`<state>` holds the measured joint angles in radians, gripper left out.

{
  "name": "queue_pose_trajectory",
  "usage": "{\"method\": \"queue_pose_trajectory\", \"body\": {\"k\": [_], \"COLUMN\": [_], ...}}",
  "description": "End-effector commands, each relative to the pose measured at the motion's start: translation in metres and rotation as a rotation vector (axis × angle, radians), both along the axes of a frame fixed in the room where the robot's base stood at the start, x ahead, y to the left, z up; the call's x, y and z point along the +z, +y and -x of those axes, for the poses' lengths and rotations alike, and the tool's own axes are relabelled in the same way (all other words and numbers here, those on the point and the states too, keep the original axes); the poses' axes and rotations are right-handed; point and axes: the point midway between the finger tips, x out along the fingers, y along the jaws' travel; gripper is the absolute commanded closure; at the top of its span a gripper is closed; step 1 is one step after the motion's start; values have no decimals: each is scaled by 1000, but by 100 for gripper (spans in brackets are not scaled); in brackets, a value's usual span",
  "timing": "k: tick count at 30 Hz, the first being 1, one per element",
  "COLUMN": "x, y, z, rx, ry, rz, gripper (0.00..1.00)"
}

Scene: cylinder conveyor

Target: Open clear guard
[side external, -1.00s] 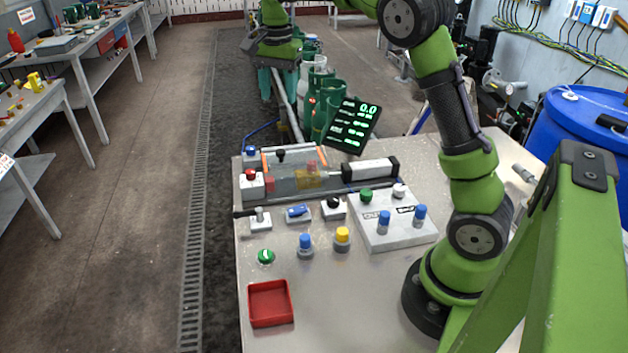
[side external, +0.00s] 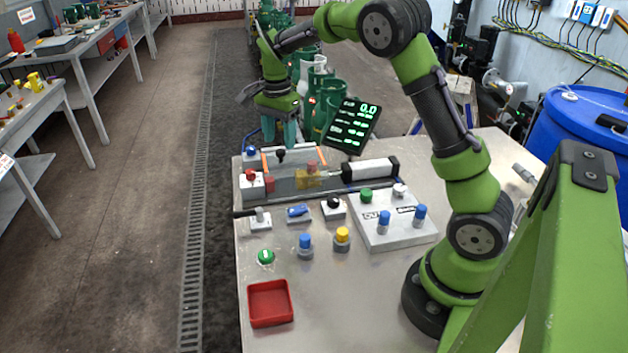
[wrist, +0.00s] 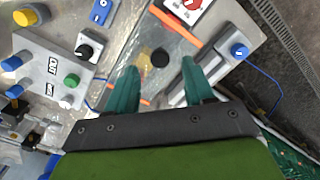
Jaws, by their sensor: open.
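The clear guard (side external: 297,156) is a see-through panel with orange edge strips, lying over the grey fixture at the bench's far edge. It has a black knob (side external: 280,156). In the wrist view the guard (wrist: 178,47) shows its orange strips, and the knob (wrist: 160,58) appears between my fingertips. My gripper (side external: 280,143) points down just behind and above the knob in the side view, with green fingers apart. In the wrist view my gripper (wrist: 159,66) is open and empty. I cannot tell the exact height gap to the knob.
A red button box (side external: 251,180) and a blue button box (side external: 250,155) stand left of the guard. A pneumatic cylinder (side external: 370,170) lies to its right. A tilted display (side external: 351,125) stands behind. Switches and a red tray (side external: 270,303) are nearer.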

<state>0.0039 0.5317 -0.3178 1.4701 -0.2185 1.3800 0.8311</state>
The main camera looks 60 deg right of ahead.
Motion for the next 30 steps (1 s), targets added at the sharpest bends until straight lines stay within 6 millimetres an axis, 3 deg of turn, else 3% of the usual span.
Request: {"method": "queue_pose_trajectory", "body": {"k": [6, 17, 27, 30], "x": [-27, -32, -32, -32], "y": [0, 0, 0, 0], "z": [0, 0, 0, 0], "rx": [-1, 0, 0, 0], "ry": [1, -1, -1, -1], "rz": [-1, 0, 0, 0], "gripper": [47, 47, 96, 100]}}
